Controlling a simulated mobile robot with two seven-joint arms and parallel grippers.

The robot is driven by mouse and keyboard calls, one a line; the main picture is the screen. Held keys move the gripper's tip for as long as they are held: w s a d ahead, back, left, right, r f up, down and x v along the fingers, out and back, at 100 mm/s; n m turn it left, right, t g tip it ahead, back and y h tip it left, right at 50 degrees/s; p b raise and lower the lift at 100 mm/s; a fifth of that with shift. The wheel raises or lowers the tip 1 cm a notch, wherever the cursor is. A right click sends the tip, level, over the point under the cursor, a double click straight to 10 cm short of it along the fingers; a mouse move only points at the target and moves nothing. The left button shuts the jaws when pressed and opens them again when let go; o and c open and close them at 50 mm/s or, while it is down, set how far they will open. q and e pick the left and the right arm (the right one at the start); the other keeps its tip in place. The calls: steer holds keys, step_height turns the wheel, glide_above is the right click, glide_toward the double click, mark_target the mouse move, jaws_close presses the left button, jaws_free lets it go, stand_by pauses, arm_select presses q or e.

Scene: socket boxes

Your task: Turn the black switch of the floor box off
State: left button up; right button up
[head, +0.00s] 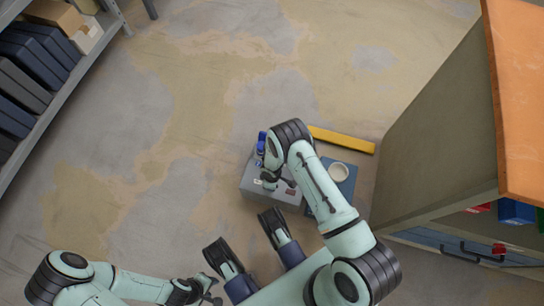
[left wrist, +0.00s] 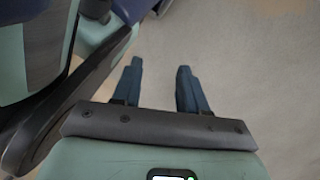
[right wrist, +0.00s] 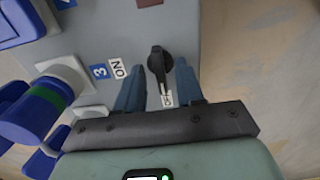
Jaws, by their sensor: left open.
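The grey floor box (head: 255,188) stands on the floor at the middle of the head view, partly covered by my right arm. The black switch (right wrist: 158,63) shows on its face in the right wrist view. Its handle points down toward a small white label, apparently OFF (right wrist: 166,99); the ON label (right wrist: 118,70) is to its left, beside a blue 3. My right gripper (right wrist: 158,75) is open, with a finger on each side of the handle; contact cannot be told. It also shows over the box in the head view (head: 271,181). My left gripper (left wrist: 160,68) is open and empty, away from the box.
Blue plugs (right wrist: 32,117) and sockets line the box's side. A blue case (head: 338,193) with a white ring (head: 339,172) and a yellow bar (head: 342,139) lie beside the box. An orange-topped cabinet (head: 440,130) stands right, a shelf (head: 62,100) left.

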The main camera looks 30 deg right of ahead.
arm_select(q)
steer(key=w+d+r+t+p, duration=0.1)
steer(key=w+r+t+p, duration=0.2)
steer(key=w+r, duration=0.3)
steer(key=w+p, duration=0.1)
steer(key=w, duration=0.2)
steer(key=shift+m+p, duration=0.3)
arm_select(e)
step_height(320, 180, up, 13)
steer(key=shift+r, duration=0.2)
arm_select(q)
steer(key=shift+d, duration=0.1)
